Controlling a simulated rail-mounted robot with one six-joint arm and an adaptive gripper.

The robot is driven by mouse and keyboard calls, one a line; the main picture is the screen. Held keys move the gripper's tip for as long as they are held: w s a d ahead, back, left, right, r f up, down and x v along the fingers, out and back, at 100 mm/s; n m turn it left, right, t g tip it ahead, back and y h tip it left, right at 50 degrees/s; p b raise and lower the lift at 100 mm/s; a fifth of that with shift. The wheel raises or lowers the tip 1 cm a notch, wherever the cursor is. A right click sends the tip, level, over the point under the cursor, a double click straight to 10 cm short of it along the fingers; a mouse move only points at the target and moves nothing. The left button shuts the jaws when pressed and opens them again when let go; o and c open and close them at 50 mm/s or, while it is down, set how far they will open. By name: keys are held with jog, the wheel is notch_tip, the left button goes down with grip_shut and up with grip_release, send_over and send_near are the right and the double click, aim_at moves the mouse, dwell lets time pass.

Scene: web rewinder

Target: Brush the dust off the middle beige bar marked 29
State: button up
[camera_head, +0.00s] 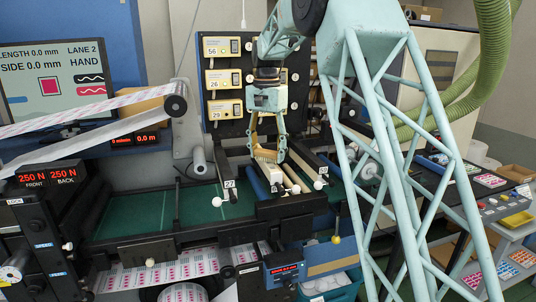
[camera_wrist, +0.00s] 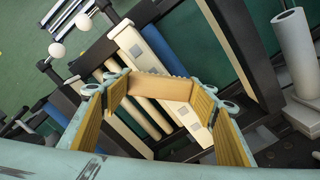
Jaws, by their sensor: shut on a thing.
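My gripper (camera_head: 267,138) is shut on a tan block-like brush (camera_head: 265,155), held above the rewinder's bars. In the wrist view the brush (camera_wrist: 160,87) spans my fingers (camera_wrist: 162,95). Below it lies a pale beige bar (camera_wrist: 130,42) with grey square patches, partly hidden by the brush; I cannot tell whether they touch. Narrower tan bars (camera_wrist: 138,105) run beside it. In the head view the beige bars (camera_head: 292,175) sit below the brush, with small labels I cannot read surely.
White ball knobs (camera_head: 217,202) stand at the bars' front ends. A black rail marked 27 (camera_head: 230,190) and a blue roller (camera_head: 258,183) lie left of the bars. The green bed (camera_head: 140,212) further left is open. A white upright roller (camera_wrist: 293,45) stands at right in the wrist view.

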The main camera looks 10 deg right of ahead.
aim_at(271, 165)
jog(key=shift+s+d+f+b, duration=0.15)
jog(key=shift+s+b, duration=0.65)
jog(key=shift+s, duration=1.2)
jog(key=shift+s+r+p, duration=0.1)
jog(key=shift+r+p, duration=0.25)
notch_tip(271, 165, up, 2)
jog(key=shift+r+p, duration=0.1)
jog(key=shift+p, duration=0.3)
jog(key=shift+r+p, duration=0.55)
jog(key=shift+r, duration=0.2)
jog(key=shift+r+p, duration=0.6)
jog(key=shift+r, duration=0.05)
notch_tip(271, 165, up, 3)
jog(key=shift+f+p, duration=0.1)
jog(key=shift+p, duration=1)
